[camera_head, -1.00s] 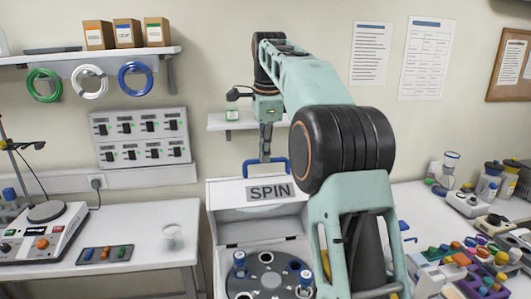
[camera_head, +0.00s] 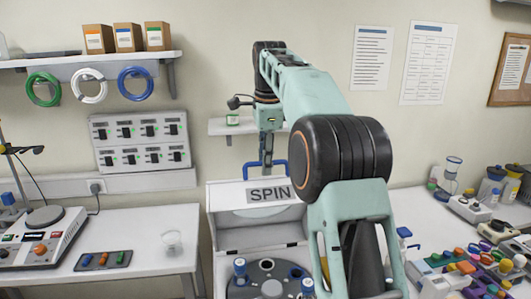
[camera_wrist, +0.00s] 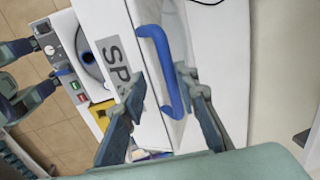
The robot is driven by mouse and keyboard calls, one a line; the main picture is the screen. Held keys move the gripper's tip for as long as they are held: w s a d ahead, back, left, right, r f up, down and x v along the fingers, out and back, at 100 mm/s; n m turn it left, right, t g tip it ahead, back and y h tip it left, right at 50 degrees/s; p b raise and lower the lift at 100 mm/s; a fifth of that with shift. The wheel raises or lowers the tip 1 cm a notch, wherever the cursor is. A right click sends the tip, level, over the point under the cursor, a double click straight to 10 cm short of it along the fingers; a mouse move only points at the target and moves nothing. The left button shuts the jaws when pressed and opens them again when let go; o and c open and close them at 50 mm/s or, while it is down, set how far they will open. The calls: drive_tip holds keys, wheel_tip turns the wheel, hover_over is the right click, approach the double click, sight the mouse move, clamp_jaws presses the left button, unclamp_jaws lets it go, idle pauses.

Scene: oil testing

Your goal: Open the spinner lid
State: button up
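The spinner (camera_head: 222,238) is a white box with its lid (camera_head: 228,194) tilted up, and the inside shows. The lid bears a "SPIN" label and a blue handle (camera_head: 247,170) along its top edge. The wrist view shows the blue handle (camera_wrist: 160,58) from above, with the label beside it. My gripper (camera_wrist: 160,78) is open, with one finger on each side of the handle's line and a gap between them. It also shows in the head view (camera_head: 266,158) above the handle. I cannot tell whether a finger touches it.
Inside the spinner, a dark rotor (camera_head: 250,276) holds blue-capped tubes. A small shelf (camera_head: 222,127) is on the wall behind. A hot plate (camera_head: 40,235) stands on the left table. The right table (camera_head: 415,210) is crowded with colourful items.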

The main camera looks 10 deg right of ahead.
wheel_tip(320, 180, up, 7)
drive_tip(key=s, duration=0.1)
drive_tip(key=shift+f, duration=0.15)
drive_tip(key=shift+s, duration=0.1)
idle(0.4)
